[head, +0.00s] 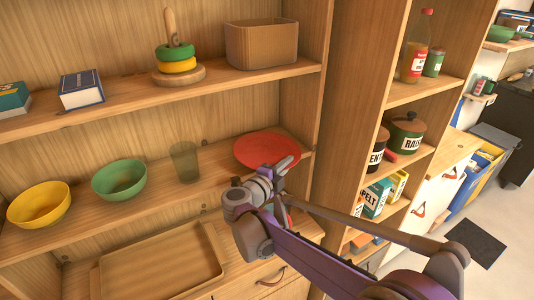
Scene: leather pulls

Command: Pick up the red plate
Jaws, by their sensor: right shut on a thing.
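The red plate (262,148) is at the right end of the middle shelf, tilted a little toward me. My right gripper (285,167) is at the plate's front right edge and is shut on it. The jaws cover a small part of the plate's rim. I cannot tell whether the plate still touches the shelf. My left gripper is not in view.
On the same shelf stand a clear glass (185,162), a green bowl (119,180) and a yellow bowl (39,204). A wooden upright (312,110) is close on the plate's right. A wooden tray (160,264) lies below. The upper shelf holds a ring stacker (177,66) and a box (262,44).

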